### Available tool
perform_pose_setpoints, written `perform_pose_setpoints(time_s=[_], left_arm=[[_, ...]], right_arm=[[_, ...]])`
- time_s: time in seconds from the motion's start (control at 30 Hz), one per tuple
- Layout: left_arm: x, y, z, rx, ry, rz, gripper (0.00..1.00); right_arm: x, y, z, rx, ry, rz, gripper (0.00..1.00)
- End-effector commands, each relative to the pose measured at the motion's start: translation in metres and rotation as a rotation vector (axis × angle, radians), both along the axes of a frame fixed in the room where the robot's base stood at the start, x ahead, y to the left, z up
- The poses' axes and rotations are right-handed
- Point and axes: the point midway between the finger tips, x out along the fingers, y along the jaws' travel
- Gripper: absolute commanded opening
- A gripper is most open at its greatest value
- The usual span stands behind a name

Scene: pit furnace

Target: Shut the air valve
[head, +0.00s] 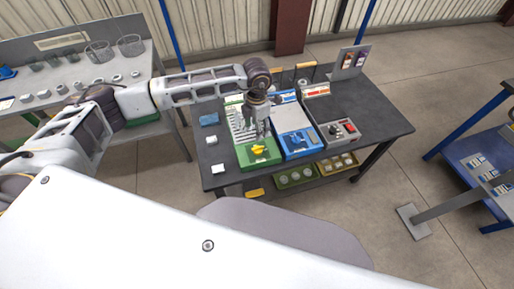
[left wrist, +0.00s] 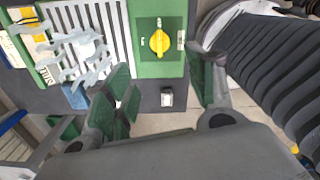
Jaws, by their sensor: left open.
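A yellow valve handle (head: 258,150) sits on a green panel (head: 262,161) at the front of the dark workbench. In the left wrist view the yellow handle (left wrist: 159,42) shows on its green plate (left wrist: 159,68), its long side running up and down the picture, with small pale labels around it. My left gripper (head: 258,133) hangs just behind and above the handle, pointing down. Its fingers (left wrist: 160,78) are spread and empty, with the handle beyond them and no visible contact. My right gripper is not in view.
A blue unit (head: 296,142) stands right of the green panel, then a grey box with a red knob (head: 340,131). White racks lie behind the handle. A yellow-green tray (head: 296,178) is on the lower shelf. The bench top (head: 378,118) is clear at right.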

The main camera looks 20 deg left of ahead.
Motion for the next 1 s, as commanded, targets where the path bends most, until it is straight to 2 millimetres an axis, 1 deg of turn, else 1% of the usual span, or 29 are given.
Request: perform_pose_setpoints(time_s=[0.17,0.27,0.53,0.77,1.0], left_arm=[[0.0,0.0,-0.004,0.0,0.001,0.0,0.56],[0.0,0.0,-0.01,-0.001,0.002,0.0,0.56],[-0.001,0.0,-0.039,0.0,0.003,0.0,0.56],[-0.001,-0.001,-0.069,-0.002,0.002,0.0,0.56],[0.0,-0.001,-0.101,-0.002,0.002,0.0,0.56]], right_arm=[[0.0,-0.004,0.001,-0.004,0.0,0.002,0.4],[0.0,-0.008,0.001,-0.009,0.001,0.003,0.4],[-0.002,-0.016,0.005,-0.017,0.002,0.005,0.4],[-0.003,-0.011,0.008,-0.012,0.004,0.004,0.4],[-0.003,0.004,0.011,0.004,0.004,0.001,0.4]])
